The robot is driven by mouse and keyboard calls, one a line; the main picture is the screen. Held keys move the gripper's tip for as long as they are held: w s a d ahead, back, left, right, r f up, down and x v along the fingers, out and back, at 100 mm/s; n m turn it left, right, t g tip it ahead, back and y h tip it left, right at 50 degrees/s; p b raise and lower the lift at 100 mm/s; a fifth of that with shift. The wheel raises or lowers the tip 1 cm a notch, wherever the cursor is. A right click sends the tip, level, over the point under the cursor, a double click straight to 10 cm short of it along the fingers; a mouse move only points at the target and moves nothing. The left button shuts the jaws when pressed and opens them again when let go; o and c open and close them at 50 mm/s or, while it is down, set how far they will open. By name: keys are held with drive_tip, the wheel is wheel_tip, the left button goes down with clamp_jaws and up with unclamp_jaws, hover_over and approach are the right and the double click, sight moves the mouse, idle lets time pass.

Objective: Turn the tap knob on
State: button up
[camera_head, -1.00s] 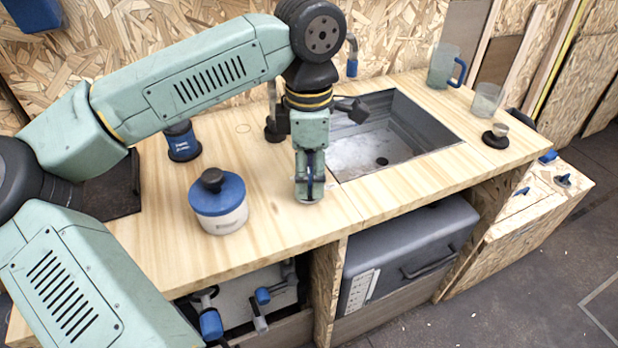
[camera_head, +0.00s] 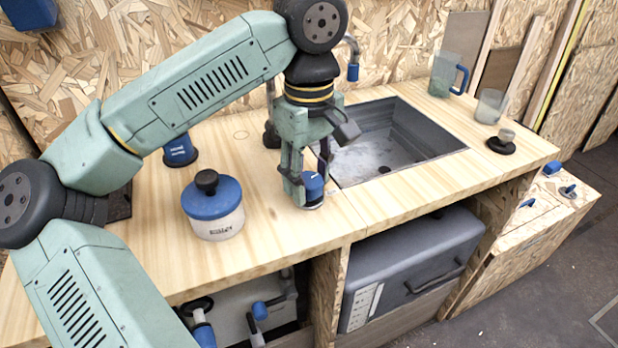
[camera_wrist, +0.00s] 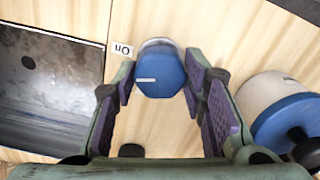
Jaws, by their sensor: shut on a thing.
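The tap knob (camera_head: 313,188) is a blue knob on a pale base on the wooden counter, at the left front corner of the sink. It also shows in the wrist view (camera_wrist: 160,76), with a white line on its face and an "On" label (camera_wrist: 122,49) beside it. My gripper (camera_head: 308,182) points down over the knob. The tap spout (camera_head: 352,62) shows behind my arm, partly hidden.
A blue-lidded jar (camera_head: 214,210) stands left of my gripper. A blue container (camera_head: 180,150) stands farther back. The grey sink (camera_head: 440,142) lies to the right. A jug (camera_head: 444,72), a clear cup (camera_head: 490,106) and a small cup on a dark saucer (camera_head: 497,149) stand beyond it.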

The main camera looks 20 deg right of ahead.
sight(309, 179)
drive_tip(key=shift+m, duration=1.5)
drive_tip(key=o, duration=1.2)
drive_tip(key=shift+c, duration=0.2)
wheel_tip(309, 179, up, 12)
